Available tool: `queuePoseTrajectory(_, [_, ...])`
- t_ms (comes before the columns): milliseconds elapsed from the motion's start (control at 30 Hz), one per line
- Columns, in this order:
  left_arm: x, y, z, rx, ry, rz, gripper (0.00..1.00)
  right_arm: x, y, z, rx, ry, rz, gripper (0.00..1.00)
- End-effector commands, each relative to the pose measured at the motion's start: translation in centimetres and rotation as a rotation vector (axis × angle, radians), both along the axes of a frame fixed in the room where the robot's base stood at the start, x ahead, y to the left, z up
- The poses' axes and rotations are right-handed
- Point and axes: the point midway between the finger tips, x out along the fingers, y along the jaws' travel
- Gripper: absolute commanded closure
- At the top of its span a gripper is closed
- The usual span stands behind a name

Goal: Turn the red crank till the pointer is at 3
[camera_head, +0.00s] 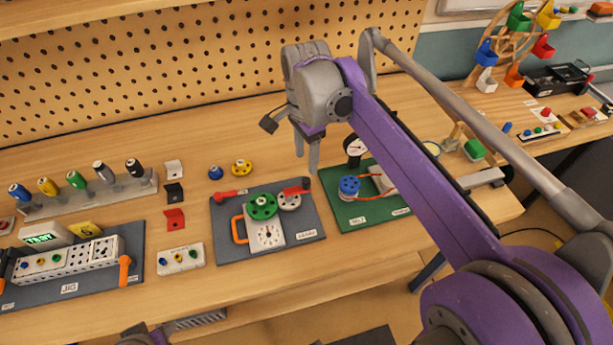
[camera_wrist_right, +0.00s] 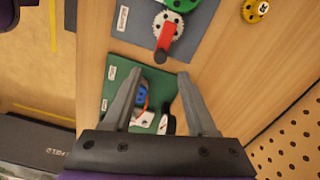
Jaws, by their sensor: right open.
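The gear unit sits on a dark grey mat (camera_head: 228,248) on the bench. It has a green gear (camera_head: 263,207), a grey gear (camera_head: 289,202) and a white dial plate (camera_head: 267,236); the pointer's number is too small to read. The red crank (camera_head: 291,190) lies across the grey gear with a dark knob at its end. In the right wrist view the crank (camera_wrist_right: 166,37) is just beyond the fingertips. My right gripper (camera_head: 306,165) is open and empty, above and behind the crank, apart from it; it also shows in the right wrist view (camera_wrist_right: 160,74). My left gripper's fingers are not visible.
A green board (camera_head: 345,218) with a blue cylinder (camera_head: 349,187) and a gauge (camera_head: 356,147) stands right of the mat. An orange handle (camera_head: 239,230) is at the unit's left. A yellow knob (camera_head: 242,167) and blue knob (camera_head: 215,172) stand behind. A pegboard (camera_head: 200,60) closes the back.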

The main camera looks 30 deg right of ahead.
Motion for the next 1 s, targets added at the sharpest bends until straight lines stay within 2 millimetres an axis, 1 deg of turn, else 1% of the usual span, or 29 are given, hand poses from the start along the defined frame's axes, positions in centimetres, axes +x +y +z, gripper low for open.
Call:
queuePoseTrajectory(33, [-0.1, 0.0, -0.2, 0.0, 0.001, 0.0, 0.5, 0.0, 0.0, -1.1, 0.0, 0.0, 0.001, 0.42])
queuePoseTrajectory(200, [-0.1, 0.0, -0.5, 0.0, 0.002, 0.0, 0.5, 0.0, 0.0, -4.5, 0.0, -0.001, 0.002, 0.42])
queuePoseTrajectory(300, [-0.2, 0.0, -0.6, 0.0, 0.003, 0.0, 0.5, 0.0, 0.0, -6.0, 0.0, -0.001, 0.002, 0.42])
queuePoseTrajectory(400, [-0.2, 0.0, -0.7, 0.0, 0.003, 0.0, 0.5, 0.0, 0.0, -7.2, 0.0, -0.001, 0.003, 0.42])
queuePoseTrajectory(567, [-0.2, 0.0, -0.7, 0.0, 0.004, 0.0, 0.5, 0.0, 0.0, -8.1, 0.0, -0.002, 0.003, 0.42])
queuePoseTrajectory(833, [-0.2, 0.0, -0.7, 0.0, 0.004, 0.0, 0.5, 0.0, 0.0, -8.2, 0.0, -0.002, 0.003, 0.42])
queuePoseTrajectory(967, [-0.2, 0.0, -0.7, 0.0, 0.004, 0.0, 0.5, 0.0, 0.0, -8.2, 0.0, -0.002, 0.003, 0.66])
queuePoseTrajectory(1000, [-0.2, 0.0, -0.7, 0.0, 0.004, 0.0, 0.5, 0.0, 0.0, -8.2, 0.0, -0.002, 0.003, 0.73])
